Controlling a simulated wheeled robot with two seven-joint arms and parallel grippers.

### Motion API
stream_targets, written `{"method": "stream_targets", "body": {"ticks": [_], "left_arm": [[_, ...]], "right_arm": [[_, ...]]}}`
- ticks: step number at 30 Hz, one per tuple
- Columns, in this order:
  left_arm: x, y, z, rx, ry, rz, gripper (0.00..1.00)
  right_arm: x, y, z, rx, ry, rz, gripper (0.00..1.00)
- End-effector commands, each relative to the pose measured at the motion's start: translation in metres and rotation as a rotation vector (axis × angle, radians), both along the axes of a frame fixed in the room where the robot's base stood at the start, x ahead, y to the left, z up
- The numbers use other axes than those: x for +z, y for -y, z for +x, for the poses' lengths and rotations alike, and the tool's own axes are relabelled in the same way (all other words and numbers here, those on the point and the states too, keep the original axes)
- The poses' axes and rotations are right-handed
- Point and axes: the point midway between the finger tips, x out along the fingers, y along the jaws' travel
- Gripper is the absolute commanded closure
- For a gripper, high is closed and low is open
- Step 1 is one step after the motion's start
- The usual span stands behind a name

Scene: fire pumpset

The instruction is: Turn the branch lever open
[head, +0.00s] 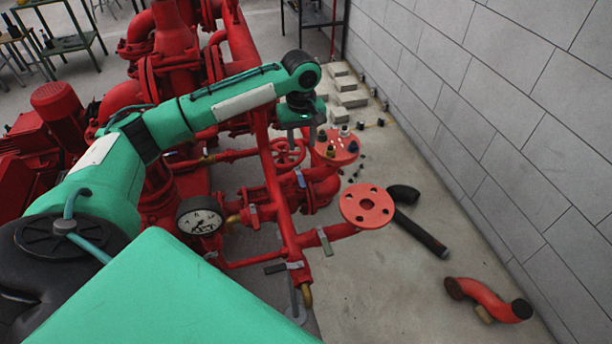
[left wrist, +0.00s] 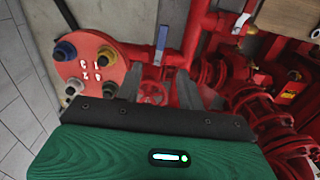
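My left gripper (head: 303,136) hangs from the green arm over the red pipework in the head view. In the left wrist view its grey fingers (left wrist: 171,92) are spread apart with nothing between them. A lever with a blue handle (left wrist: 161,42) stands on a red pipe beyond the fingertips, apart from them. The head view shows grey levers on the pipes, one at the middle (head: 325,241) and one lower (head: 275,268). I cannot tell which is the branch lever. My right gripper is out of view.
A red handwheel (left wrist: 152,93) lies between the fingers' lines of sight. A red flange with coloured knobs (left wrist: 85,68) is to its left. A pressure gauge (head: 200,216) stands near my arm. Loose pipes (head: 420,232) lie on the floor by the block wall (head: 520,110).

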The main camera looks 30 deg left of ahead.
Motion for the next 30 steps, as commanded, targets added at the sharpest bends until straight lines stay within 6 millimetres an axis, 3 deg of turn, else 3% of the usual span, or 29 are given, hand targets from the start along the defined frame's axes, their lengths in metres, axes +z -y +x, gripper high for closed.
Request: {"method": "stream_targets", "body": {"ticks": [5, 18, 24, 30], "left_arm": [[-0.022, -0.001, -0.001, 0.001, -0.004, 0.003, 0.61], [-0.110, 0.000, -0.002, -0.001, -0.002, 0.002, 0.61], [-0.130, 0.000, -0.002, -0.001, -0.001, 0.001, 0.61], [-0.135, 0.000, -0.001, -0.001, -0.001, 0.001, 0.61]], "right_arm": [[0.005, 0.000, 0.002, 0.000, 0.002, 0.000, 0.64], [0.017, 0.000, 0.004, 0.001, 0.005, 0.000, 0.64], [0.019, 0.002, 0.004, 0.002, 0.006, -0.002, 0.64], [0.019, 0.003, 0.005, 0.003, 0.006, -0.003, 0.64]]}}
